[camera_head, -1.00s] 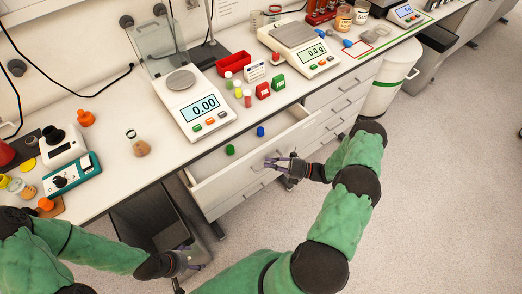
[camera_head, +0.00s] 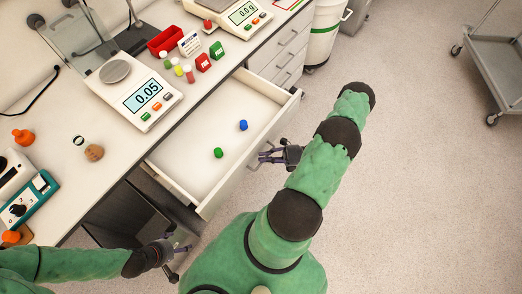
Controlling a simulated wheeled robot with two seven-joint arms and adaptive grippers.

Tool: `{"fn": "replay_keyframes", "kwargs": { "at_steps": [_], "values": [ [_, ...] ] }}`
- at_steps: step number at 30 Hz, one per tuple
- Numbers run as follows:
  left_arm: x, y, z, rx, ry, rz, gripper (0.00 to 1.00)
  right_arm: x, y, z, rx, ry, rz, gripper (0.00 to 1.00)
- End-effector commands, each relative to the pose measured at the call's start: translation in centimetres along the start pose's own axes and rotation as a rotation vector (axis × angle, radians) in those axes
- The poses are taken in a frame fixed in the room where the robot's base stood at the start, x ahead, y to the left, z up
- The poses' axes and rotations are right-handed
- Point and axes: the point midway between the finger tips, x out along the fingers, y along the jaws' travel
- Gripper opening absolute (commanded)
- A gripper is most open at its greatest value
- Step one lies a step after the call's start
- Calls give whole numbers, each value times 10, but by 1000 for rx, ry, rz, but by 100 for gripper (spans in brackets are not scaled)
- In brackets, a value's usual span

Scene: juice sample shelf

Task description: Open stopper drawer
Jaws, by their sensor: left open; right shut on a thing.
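The stopper drawer (camera_head: 180,174) is pulled well out from under the bench. A green stopper (camera_head: 218,152) and a blue stopper (camera_head: 243,125) lie apart on its white floor. My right gripper (camera_head: 266,155) is at the outside of the drawer front, shut on the drawer handle (camera_head: 258,160); the fingers partly hide the handle. My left gripper (camera_head: 178,256) is open and empty, low near the cabinet, left of the drawer.
The bench holds a balance (camera_head: 134,90) reading 0.05, a red tray (camera_head: 167,41), small vials and red and green boxes. A second balance (camera_head: 232,14) stands farther back. Closed drawers (camera_head: 283,52) lie beyond. A grey cart (camera_head: 495,60) stands at far right; the floor between is clear.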

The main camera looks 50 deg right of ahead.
Motion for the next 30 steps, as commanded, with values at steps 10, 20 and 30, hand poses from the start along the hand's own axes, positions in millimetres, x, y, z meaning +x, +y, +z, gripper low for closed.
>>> {"fn": "replay_keyframes", "kwargs": {
  "at_steps": [10, 20, 30],
  "values": [
    [0, 0, 0, 0, 0, 0, 83, -2, 0, 0, -4, 0, -5, 0],
    [0, 0, 0, 0, 0, 0, 83, -1, 0, 0, -2, 0, -3, 27],
    [0, 0, 0, 0, 0, 0, 83, -33, -1, 0, -4, -2, -5, 27]
  ]
}}
